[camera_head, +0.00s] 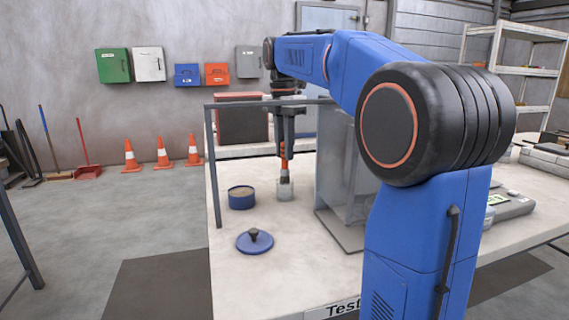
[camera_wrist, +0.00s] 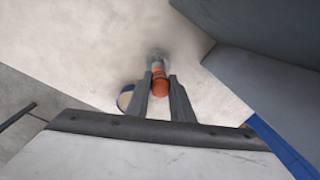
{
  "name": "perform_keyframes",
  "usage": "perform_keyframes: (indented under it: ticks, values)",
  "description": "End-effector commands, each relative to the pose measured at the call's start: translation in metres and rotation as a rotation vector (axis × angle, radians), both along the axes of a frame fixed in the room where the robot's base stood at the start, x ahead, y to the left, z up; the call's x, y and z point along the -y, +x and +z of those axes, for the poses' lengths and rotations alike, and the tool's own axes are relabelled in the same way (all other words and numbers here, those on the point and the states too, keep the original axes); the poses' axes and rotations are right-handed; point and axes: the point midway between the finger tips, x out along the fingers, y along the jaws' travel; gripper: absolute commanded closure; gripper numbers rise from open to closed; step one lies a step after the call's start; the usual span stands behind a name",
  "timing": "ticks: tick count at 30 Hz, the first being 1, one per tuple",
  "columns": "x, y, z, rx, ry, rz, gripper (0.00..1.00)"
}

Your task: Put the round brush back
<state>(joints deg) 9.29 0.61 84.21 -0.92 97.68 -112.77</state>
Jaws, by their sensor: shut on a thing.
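My gripper (camera_head: 282,150) points straight down over the table and is shut on the round brush (camera_head: 284,164), which has an orange-red handle. In the wrist view the brush (camera_wrist: 160,86) stands between the two fingers of my gripper (camera_wrist: 160,77). The brush hangs upright, and its lower end meets a small grey, cup-like piece (camera_head: 285,190) on the table. I cannot tell whether this piece is a holder around the brush or the brush's own head. A blurred grey patch shows below the brush in the wrist view.
A blue round tin (camera_head: 241,198) stands open to the left, and its blue lid (camera_head: 254,241) with a dark knob lies in front. A grey upright panel (camera_head: 337,170) stands close on the right. A dark frame post (camera_head: 213,165) rises at the table's left edge.

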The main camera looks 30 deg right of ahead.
Motion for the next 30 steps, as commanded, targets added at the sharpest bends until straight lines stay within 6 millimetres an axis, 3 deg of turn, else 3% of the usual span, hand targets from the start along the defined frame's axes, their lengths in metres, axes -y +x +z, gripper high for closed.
perform_keyframes:
  ticks: [10,21,22,24,30]
  values:
    - [0.0,0.0,-0.039,0.0,0.0,0.0,1.0]
    - [0.0,0.0,-0.042,0.0,0.0,0.0,1.0]
    - [0.0,0.0,-0.042,0.0,0.0,0.0,0.77]
    - [0.0,0.0,-0.042,0.0,-0.001,0.0,0.61]
    - [0.0,0.0,-0.042,0.0,-0.001,0.0,0.61]
